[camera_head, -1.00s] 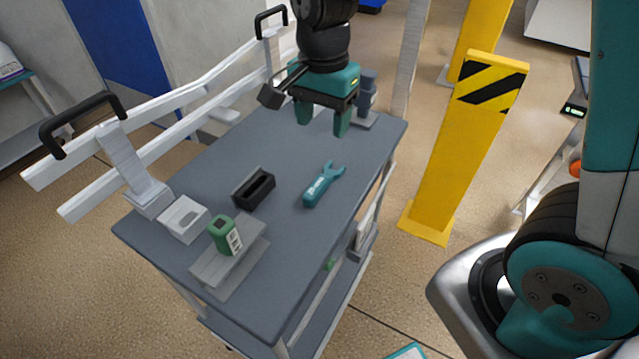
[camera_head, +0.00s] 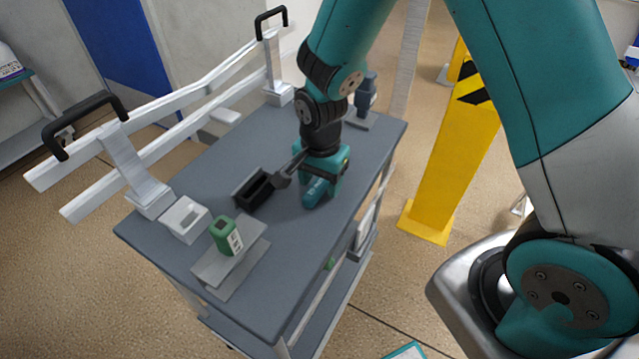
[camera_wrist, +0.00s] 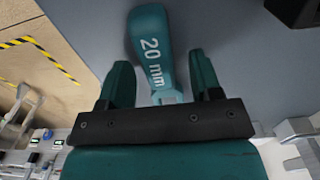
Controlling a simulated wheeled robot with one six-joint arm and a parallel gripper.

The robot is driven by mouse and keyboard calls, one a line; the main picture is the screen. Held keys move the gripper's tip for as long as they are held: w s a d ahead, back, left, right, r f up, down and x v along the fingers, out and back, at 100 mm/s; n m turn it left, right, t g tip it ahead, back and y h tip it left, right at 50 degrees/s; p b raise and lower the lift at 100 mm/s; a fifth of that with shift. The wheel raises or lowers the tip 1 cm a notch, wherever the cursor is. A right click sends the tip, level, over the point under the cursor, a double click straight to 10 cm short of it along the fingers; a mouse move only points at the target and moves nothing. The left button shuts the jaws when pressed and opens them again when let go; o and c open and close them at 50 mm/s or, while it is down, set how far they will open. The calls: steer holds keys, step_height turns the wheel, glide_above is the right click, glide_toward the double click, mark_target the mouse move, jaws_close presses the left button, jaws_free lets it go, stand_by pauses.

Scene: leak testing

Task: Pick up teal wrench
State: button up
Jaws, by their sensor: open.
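The teal wrench (camera_head: 314,194) lies flat on the grey cart top (camera_head: 255,300), mostly hidden under my gripper in the head view. In the wrist view the wrench (camera_wrist: 152,52) shows its handle, marked "20 mm". My gripper (camera_head: 322,190) is down over the wrench. In the wrist view its two open fingers (camera_wrist: 162,80) stand on either side of the handle, with a gap on both sides.
A black open holder (camera_head: 254,190) stands just left of my gripper. A green device (camera_head: 226,236) sits on a grey plate (camera_head: 222,270), with a white box (camera_head: 186,218) beside it. A dark fixture (camera_head: 364,95) stands at the back right. A yellow post (camera_head: 450,160) is beyond the cart.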

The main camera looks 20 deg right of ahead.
steer(key=shift+f, duration=0.15)
steer(key=c, duration=1.1)
